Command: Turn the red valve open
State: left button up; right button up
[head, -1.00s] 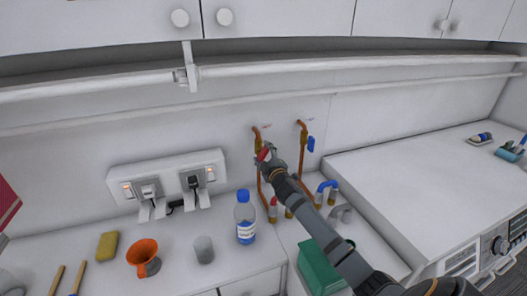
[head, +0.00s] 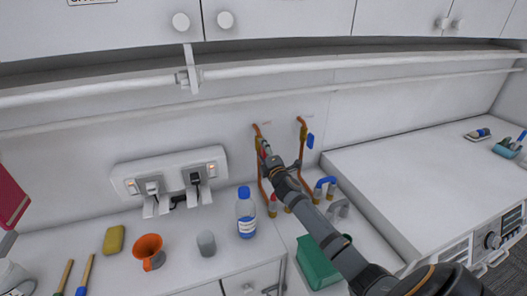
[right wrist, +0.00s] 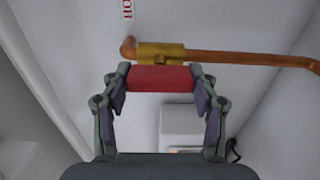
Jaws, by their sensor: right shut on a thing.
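The red valve's handle (right wrist: 162,78) is a red bar in front of a brass valve body (right wrist: 160,51) on a copper pipe (right wrist: 255,58). In the right wrist view the bar lies parallel to the pipe. My right gripper (right wrist: 160,84) is shut on it, one finger at each end. In the head view my right gripper (head: 265,154) is at the left of two upright copper pipes on the wall and hides most of the handle; a sliver of red (head: 263,153) shows. My left gripper is not in view.
A blue valve handle (head: 310,141) sits beside the right pipe. Below are a tap (head: 325,186) and a green basin (head: 320,262). A bottle (head: 246,214), grey cup (head: 206,243), orange mug (head: 148,251) and yellow sponge (head: 114,239) stand left on the counter.

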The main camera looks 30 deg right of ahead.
dwell(0.3)
jog(key=o, duration=1.2)
jog(key=shift+a, duration=0.1)
jog(key=shift+c, duration=0.2)
jog(key=shift+s, duration=0.1)
jog(key=v, duration=1.1)
jog(key=shift+s+a, duration=0.2)
jog(key=shift+s, duration=0.15)
